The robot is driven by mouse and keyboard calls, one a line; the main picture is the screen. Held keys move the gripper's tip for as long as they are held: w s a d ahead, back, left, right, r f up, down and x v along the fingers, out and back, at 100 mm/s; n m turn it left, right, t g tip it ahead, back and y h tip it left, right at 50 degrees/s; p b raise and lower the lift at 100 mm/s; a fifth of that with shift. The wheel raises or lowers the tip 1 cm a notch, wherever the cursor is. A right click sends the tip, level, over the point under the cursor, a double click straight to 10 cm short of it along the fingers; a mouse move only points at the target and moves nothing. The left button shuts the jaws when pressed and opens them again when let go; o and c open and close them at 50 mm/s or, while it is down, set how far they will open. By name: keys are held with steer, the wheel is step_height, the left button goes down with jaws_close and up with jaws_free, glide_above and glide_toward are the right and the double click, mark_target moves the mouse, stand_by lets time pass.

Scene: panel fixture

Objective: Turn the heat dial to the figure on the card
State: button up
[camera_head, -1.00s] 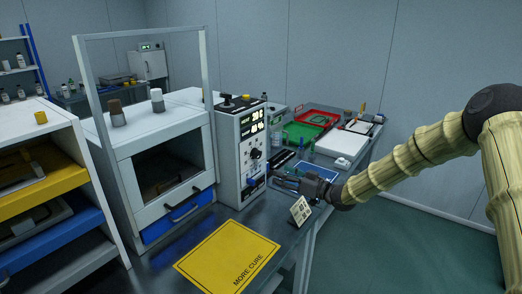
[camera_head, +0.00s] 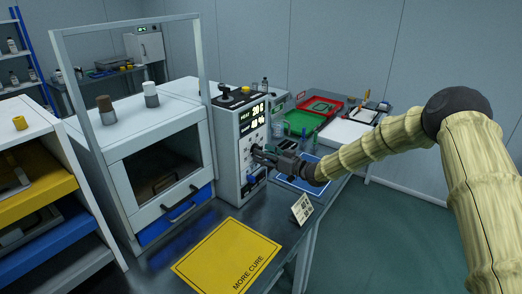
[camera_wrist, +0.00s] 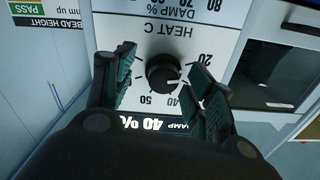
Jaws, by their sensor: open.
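The heat dial (camera_wrist: 163,73) is a round black knob with a white pointer mark, under the upside-down label HEAT C in the wrist view. The pointer faces lower right, toward the 40 side; a finger partly covers the scale there. My gripper (camera_wrist: 160,82) is open, with one finger on each side of the dial; contact cannot be told. In the head view my gripper (camera_head: 258,154) is at the front of the white control box (camera_head: 228,152) and hides the dial. The small white card (camera_head: 302,208) stands at the bench edge; its figures are too small to read.
A clear-fronted oven cabinet (camera_head: 160,170) stands left of the box. A yellow MORE CURE mat (camera_head: 226,257) lies on the bench in front. Red (camera_head: 322,106) and green (camera_head: 302,122) trays sit behind the arm. The wrist view shows a DAMP readout of 40 % (camera_wrist: 153,124).

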steer(key=shift+w+a+r, duration=0.25)
steer(key=shift+w+a, duration=0.05)
steer(key=shift+a, duration=0.4)
steer(key=shift+s+r, duration=0.15)
steer(key=shift+r, duration=0.05)
steer(key=c, duration=1.1)
steer(key=shift+o, duration=0.2)
